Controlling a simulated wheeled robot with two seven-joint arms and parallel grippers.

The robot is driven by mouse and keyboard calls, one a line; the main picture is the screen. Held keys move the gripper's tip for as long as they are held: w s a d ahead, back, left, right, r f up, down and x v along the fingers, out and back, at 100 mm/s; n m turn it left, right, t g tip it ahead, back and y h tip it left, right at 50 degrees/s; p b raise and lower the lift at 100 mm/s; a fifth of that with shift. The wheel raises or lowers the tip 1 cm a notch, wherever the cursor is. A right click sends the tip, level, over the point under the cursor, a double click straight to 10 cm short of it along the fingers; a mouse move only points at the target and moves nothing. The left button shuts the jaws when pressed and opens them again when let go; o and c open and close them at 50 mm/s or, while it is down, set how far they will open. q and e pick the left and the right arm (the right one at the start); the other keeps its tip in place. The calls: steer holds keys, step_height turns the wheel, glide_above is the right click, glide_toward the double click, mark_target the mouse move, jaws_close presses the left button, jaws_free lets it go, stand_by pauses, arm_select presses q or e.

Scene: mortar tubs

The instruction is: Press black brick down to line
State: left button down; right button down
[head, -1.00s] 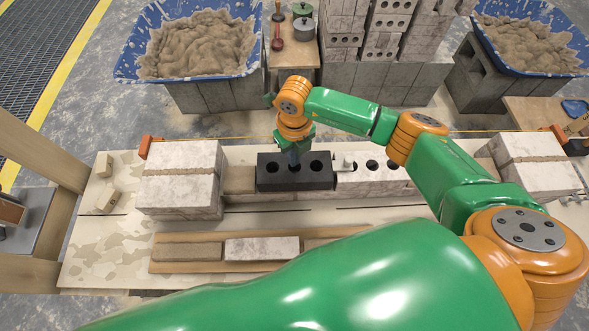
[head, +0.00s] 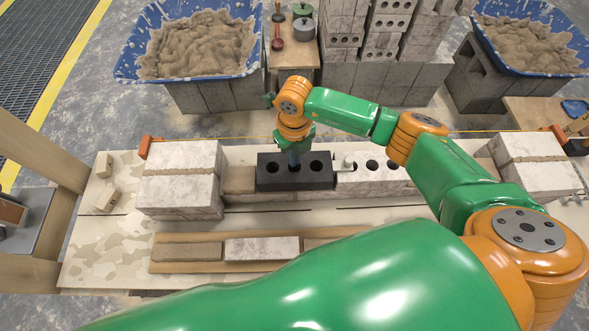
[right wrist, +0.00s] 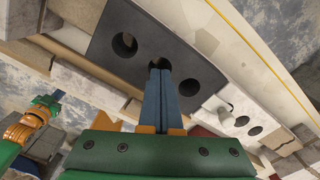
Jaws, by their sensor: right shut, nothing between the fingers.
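The black brick (head: 318,173), with round holes in its top, lies in the row of bricks in the head view. It sits between a brownish brick on its left and a white holed brick on its right. My right gripper (head: 295,163) is shut and empty, fingers pointing down at the brick's top near its middle hole. In the right wrist view its blue fingers (right wrist: 160,72) overlap the black brick (right wrist: 125,55); contact is hard to confirm. The yellow line (head: 240,137) runs behind the row. Part of my left arm (right wrist: 25,125) shows small in the right wrist view.
Light block stacks (head: 180,185) and (head: 540,170) stand at both row ends. Orange line holders (head: 145,147) sit at the line's ends. Loose bricks lie on a front board (head: 195,236). Blue mortar tubs (head: 125,68) stand behind, with a pot table between.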

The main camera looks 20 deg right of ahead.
steer(key=shift+f+b, duration=0.8)
steer(key=shift+f, duration=0.05)
stand_by(0.3)
steer(key=shift+s+f+b, duration=0.15)
steer(key=shift+f+b, duration=0.3)
stand_by(2.0)
step_height(320, 180, up, 6)
steer(key=p, duration=0.4)
steer(key=shift+f, duration=0.35)
stand_by(0.6)
